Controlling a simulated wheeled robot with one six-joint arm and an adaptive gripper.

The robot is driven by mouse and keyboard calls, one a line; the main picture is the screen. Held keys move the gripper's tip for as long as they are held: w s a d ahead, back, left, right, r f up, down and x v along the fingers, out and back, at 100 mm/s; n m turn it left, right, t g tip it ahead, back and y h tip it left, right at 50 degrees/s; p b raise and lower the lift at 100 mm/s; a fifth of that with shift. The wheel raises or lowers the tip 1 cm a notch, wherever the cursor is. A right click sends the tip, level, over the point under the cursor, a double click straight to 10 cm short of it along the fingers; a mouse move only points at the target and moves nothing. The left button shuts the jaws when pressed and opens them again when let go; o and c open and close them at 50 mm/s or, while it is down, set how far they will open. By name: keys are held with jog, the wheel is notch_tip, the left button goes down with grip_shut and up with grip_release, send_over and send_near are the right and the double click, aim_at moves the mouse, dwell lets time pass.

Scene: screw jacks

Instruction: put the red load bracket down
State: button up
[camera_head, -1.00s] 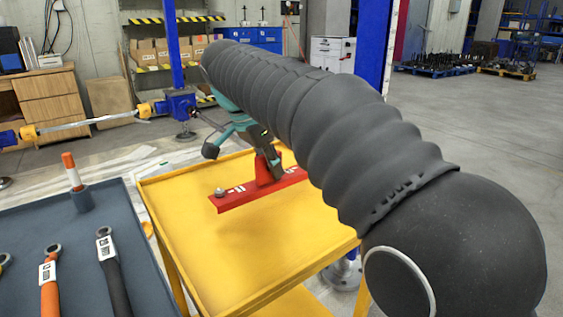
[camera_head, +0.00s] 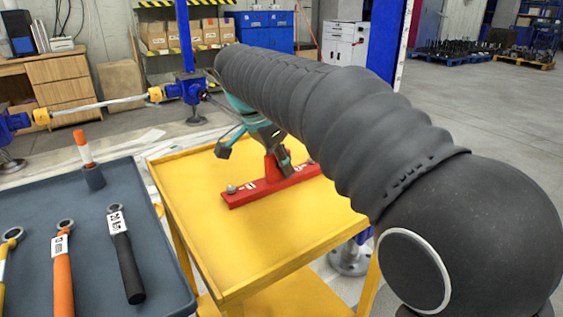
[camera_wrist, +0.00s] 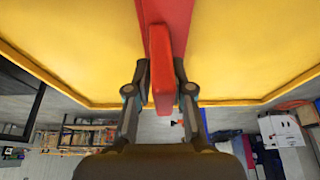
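The red load bracket (camera_head: 272,186) is a long flat red bar with an upright plate, a bolt near each end and white markings. In the head view it is over the yellow cart top (camera_head: 200,176), level, and looks down on the surface or very close to it. My gripper (camera_head: 280,150) is above its middle, partly hidden by my arm. In the wrist view my gripper (camera_wrist: 161,72) has one finger on each side of the bracket's upright (camera_wrist: 162,80), apparently shut on it. The contact faces are hard to see.
A dark grey tray (camera_head: 90,285) on the left holds an orange-handled wrench (camera_head: 62,270), a black-handled wrench (camera_head: 125,255) and an upright orange-and-white tool (camera_head: 84,150). A blue post (camera_head: 184,40) stands behind the cart. The cart's front is clear.

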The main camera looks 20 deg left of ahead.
jog(key=shift+o, duration=0.9)
jog(key=shift+r, duration=0.25)
jog(key=p+v, duration=0.3)
jog(key=v, duration=0.8)
jog(key=shift+s+r, duration=0.15)
jog(key=shift+r, duration=0.2)
